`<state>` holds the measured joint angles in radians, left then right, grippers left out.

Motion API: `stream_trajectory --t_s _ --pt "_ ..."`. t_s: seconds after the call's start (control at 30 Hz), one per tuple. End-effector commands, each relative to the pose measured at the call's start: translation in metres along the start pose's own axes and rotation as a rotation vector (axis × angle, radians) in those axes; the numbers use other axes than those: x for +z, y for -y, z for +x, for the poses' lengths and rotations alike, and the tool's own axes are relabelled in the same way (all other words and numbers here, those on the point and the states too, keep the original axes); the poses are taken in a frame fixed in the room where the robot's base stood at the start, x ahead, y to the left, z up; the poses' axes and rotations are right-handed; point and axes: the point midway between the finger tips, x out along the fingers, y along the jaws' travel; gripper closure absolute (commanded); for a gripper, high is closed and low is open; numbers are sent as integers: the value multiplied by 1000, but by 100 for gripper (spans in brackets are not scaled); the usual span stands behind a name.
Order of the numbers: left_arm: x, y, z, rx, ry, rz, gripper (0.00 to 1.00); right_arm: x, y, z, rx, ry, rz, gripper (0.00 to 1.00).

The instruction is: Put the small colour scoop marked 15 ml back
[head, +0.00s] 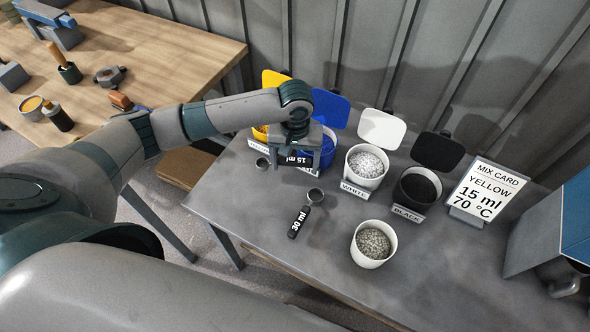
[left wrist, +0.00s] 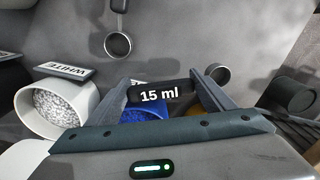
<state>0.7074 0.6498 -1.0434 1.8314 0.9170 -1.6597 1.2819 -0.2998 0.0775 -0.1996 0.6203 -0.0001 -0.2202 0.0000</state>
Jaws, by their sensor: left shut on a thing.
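The 15 ml scoop (head: 302,160) has a dark handle with a white label and a small round cup. My left gripper (head: 296,158) is shut on its handle, in front of the blue tub (head: 328,147) and the yellow tub (head: 260,133). In the left wrist view the scoop's handle (left wrist: 160,95) lies between the fingers, with its cup (left wrist: 217,73) to the right. I cannot tell whether the scoop touches the table. A 30 ml scoop (head: 299,222) lies on the grey table nearby. My right gripper is not in view.
A white tub (head: 366,165) and a black tub (head: 416,189) stand right of the blue one, lids raised behind. A tub of grey grains (head: 373,245) stands nearer. A mix card (head: 484,192) reads yellow, 15 ml, 70 °C. The table's front left is clear.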

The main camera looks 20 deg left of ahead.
Motion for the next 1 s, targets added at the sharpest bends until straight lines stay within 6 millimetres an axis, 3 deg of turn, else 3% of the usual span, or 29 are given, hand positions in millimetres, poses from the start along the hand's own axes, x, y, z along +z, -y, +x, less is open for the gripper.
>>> stream_trajectory --t_s 0.17,0.5,0.9,0.93,1.0 --pt "0 0 4 0 1 0 50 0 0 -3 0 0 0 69" --pt "0 0 38 -1 0 0 50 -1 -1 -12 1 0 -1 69" --pt "0 0 42 0 0 0 50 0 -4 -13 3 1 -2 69" --pt "0 0 42 0 0 0 20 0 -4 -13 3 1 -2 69" --pt "0 0 42 0 -1 0 6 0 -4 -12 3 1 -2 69"
